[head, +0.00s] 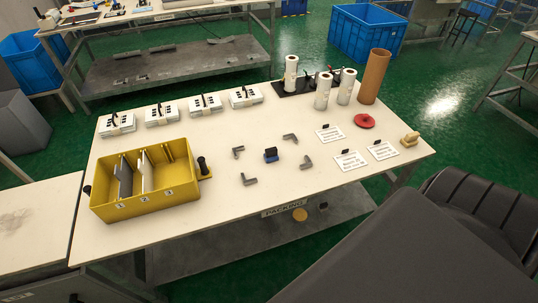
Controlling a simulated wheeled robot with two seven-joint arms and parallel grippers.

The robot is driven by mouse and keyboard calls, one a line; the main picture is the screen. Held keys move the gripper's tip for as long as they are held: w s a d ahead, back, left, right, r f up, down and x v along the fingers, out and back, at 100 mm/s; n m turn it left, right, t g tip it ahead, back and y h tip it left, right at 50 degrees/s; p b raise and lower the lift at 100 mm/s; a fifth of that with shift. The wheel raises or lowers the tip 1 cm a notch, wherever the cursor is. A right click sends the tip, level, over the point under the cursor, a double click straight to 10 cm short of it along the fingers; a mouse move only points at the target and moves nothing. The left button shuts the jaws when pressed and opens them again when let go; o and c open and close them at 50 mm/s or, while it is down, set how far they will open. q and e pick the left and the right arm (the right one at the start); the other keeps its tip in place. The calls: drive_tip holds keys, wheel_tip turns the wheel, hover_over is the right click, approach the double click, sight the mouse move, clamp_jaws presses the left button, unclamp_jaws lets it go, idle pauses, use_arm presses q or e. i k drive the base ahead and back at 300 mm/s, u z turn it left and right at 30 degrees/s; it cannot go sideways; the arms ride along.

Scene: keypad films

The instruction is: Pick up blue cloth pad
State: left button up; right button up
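The blue cloth pad (271,157) looks like a small blue block with a dark upper part. It lies near the middle of the white packing table (225,215), among several grey corner brackets (249,179) and apart from them. Nothing is touching it from above. Neither of my grippers shows in the head view, so their state is hidden.
A yellow bin (150,205) with upright dividers stands at the table's left. White keypad units (161,116) line the back. White film rolls (322,92), a brown tube (374,77), a red disc (364,121) and printed cards (350,160) are right. Table around the pad is mostly clear.

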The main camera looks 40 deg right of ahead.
sight(271, 155)
drive_tip(key=u, duration=1.8)
drive_tip(key=i, duration=0.95)
drive_tip(key=z, duration=3)
